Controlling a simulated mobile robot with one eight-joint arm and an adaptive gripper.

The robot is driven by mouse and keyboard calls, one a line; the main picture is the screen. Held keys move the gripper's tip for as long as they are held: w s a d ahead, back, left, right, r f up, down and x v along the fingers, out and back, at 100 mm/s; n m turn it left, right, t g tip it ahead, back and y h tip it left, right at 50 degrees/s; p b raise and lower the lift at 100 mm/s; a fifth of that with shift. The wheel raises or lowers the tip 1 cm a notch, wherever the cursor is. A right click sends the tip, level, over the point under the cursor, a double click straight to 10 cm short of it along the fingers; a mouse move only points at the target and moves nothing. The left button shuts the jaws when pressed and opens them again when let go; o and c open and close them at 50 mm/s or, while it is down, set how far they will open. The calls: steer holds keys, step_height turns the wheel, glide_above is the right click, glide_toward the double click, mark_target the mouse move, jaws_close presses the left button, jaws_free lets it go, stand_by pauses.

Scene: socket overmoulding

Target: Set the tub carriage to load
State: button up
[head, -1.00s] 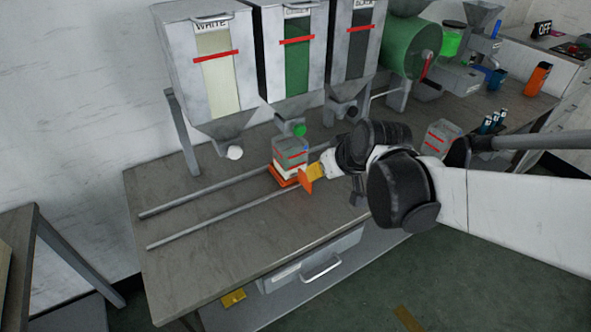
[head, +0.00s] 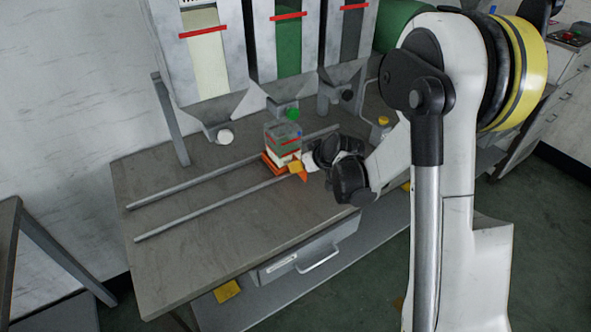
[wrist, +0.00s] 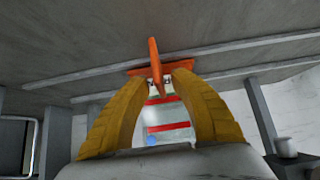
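The tub carriage (head: 273,171) is an orange base on two rails, below the green-capped spout. A clear tub (head: 281,134) with pale and green contents and a red band stands on it. My gripper (head: 296,167) is at the carriage's front side. In the wrist view, the two yellow fingers of my gripper (wrist: 161,76) arch towards an upright orange fin of the carriage (wrist: 155,62), their tips close on either side of it. I cannot tell whether they press on it. The tub shows partly between the fingers, with two red bands.
Two rails (head: 190,218) run along the bench (head: 175,260), clear to the left of the carriage. The white hopper's spout (head: 225,136) and the green one (head: 292,113) hang above. A drawer handle (head: 318,262) juts out at the bench front.

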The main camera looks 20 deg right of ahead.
steer(key=shift+b+x, duration=0.5)
steer(key=shift+x, duration=1.3)
jaws_close()
